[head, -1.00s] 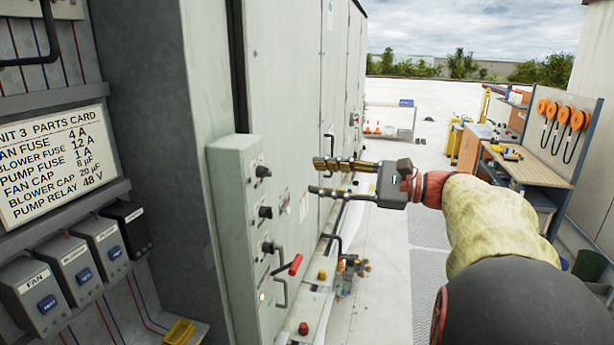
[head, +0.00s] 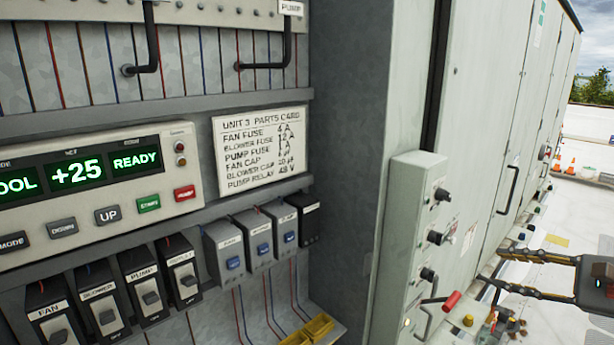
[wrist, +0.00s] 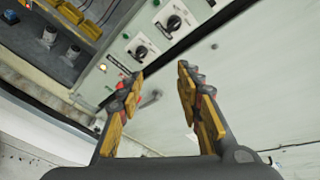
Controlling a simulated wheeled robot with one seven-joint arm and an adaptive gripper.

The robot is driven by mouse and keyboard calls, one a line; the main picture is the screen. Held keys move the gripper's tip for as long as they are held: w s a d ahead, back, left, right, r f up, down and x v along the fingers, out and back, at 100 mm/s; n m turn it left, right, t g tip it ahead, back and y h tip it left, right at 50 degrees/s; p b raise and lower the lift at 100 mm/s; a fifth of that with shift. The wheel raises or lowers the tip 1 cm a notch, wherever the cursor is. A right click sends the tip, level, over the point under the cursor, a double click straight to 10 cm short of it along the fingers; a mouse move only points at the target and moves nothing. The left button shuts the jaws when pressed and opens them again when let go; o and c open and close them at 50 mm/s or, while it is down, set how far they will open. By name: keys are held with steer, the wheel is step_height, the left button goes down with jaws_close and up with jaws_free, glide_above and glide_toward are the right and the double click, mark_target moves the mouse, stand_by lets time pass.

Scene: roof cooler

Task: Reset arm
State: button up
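My gripper (head: 510,274) is at the right edge of the head view, in front of the grey cabinet doors. Its two long fingers point left and stand apart with nothing between them. In the wrist view my gripper (wrist: 160,85) also shows open and empty, with yellow pads on both fingers. Most of my arm is outside the head view.
A grey switch box (head: 405,240) with knobs and a red-handled lever (head: 451,301) juts from the cabinet left of my gripper. A control panel (head: 85,180) reads +25 and READY. Breakers (head: 148,290) sit below it. Orange cones (head: 563,166) stand far off on the roof.

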steer(key=s+a+f+n+g+h+b, duration=0.35)
steer(key=s+a+f+n, duration=0.2)
steer(key=f, duration=0.55)
steer(key=s+a+f+n+g+h+b, duration=0.25)
steer(key=s+a+f+n+g, duration=0.35)
steer(key=f, duration=0.6)
steer(key=s+a+f+n+t+b, duration=0.1)
steer(key=s+a+n+b, duration=0.1)
steer(key=a, duration=0.2)
steer(key=s+a+f+n+t+h+b, duration=0.1)
steer(key=s+a+f+n+b, duration=0.1)
steer(key=a, duration=0.3)
steer(key=s+a+f+n+t+b, duration=0.1)
steer(key=s+a+n+b, duration=0.1)
steer(key=a+n+b, duration=0.1)
steer(key=shift+a+f+n, duration=0.4)
steer(key=shift+a+n, duration=0.15)
steer(key=shift+a, duration=0.5)
